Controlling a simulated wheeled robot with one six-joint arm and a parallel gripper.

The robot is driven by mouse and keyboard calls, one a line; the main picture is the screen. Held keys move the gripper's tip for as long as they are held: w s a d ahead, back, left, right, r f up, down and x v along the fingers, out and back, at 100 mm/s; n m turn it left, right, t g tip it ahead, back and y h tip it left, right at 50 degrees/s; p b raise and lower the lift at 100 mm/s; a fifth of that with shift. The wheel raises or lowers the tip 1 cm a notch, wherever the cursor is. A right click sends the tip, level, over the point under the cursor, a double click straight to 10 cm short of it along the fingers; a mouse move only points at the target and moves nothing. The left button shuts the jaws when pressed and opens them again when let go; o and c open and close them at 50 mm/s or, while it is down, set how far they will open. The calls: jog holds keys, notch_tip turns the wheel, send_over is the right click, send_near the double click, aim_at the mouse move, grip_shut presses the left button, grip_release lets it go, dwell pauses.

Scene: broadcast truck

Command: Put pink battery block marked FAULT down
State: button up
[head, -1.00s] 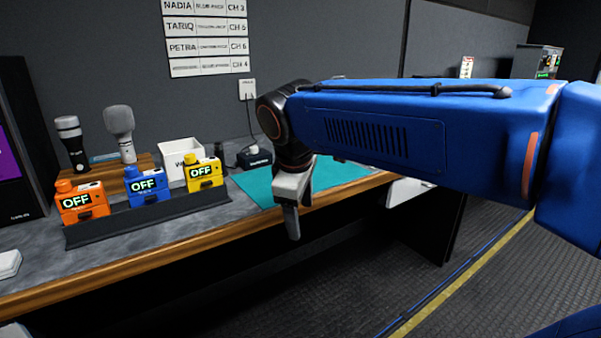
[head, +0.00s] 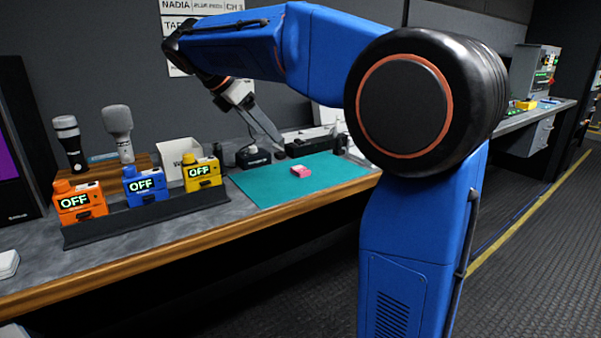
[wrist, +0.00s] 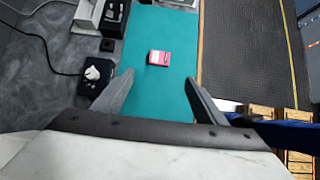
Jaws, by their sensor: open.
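The pink battery block (head: 301,171) lies on the teal mat (head: 265,188) on the desk. In the wrist view the pink block (wrist: 159,58) rests on the mat ahead of my fingertips, with bare mat around it. Its marking is too small to read. My gripper (head: 266,138) is open and empty, raised above the mat to the left of the block in the head view. In the wrist view its two fingers (wrist: 158,82) are spread wide, and the block shows beyond the gap between them, apart from both.
Orange (head: 80,203), blue (head: 145,186) and yellow (head: 202,173) packs reading OFF stand in a black rack at left. Two microphones and a white box (head: 180,160) stand behind them. Black devices (head: 254,156) line the mat's back edge. The mat's front is clear.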

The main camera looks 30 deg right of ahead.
aim_at(299, 169)
jog(key=x, duration=1.6)
jog(key=shift+a+f, duration=0.15)
jog(key=shift+a, duration=0.1)
jog(key=shift+c, duration=0.3)
jog(key=c, duration=1.2)
jog(key=shift+r, duration=5.05)
